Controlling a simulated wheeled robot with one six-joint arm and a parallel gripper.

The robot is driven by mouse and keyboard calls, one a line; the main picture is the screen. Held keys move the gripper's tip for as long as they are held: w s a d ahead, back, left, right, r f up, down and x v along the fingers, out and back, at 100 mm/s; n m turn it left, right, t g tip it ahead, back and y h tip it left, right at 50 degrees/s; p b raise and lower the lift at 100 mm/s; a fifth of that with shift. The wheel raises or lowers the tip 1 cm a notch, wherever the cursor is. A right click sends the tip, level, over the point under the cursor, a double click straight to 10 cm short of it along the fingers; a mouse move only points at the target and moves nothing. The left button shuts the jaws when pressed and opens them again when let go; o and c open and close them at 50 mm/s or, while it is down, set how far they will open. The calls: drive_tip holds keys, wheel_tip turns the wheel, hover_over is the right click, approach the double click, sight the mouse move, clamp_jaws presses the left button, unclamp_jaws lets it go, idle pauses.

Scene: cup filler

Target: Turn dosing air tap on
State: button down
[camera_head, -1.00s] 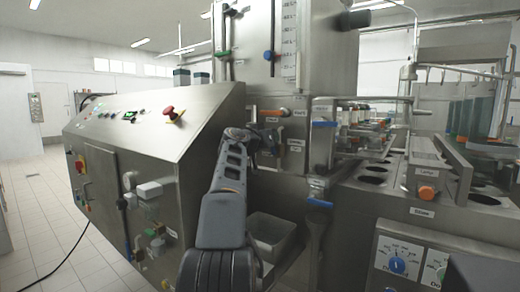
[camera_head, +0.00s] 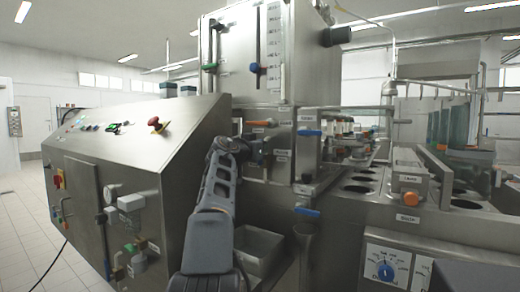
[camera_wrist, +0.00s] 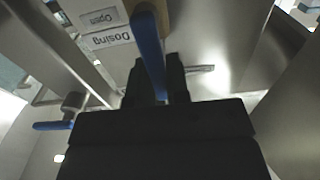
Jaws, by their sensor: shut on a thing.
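The tap at the "Dosing" label (camera_wrist: 107,38) has a long blue handle (camera_wrist: 150,50), seen close up in the wrist view. My gripper (camera_wrist: 155,80) is shut on this handle, with one dark finger on each side of it. The handle runs away from the jaws toward the top of the picture. In the head view my gripper (camera_head: 262,157) is at the machine's front, below an orange handle (camera_head: 261,123). The held handle cannot be made out there behind my gripper.
Another blue-handled tap (camera_head: 309,132) is just right of my gripper, with a second (camera_head: 307,211) lower down. It stands close to steel walls. A sloped control cabinet (camera_head: 130,150) is at left, and a steel bin (camera_head: 258,245) is below. Floor is free at far left.

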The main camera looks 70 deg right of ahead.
drive_tip(key=c, duration=1.1)
unclamp_jaws()
drive_tip(key=shift+a, duration=0.1)
drive_tip(key=b+v, duration=0.2)
drive_tip(key=v, duration=1.1)
drive_tip(key=shift+a+b, duration=0.3)
drive_tip(key=shift+a, duration=0.05)
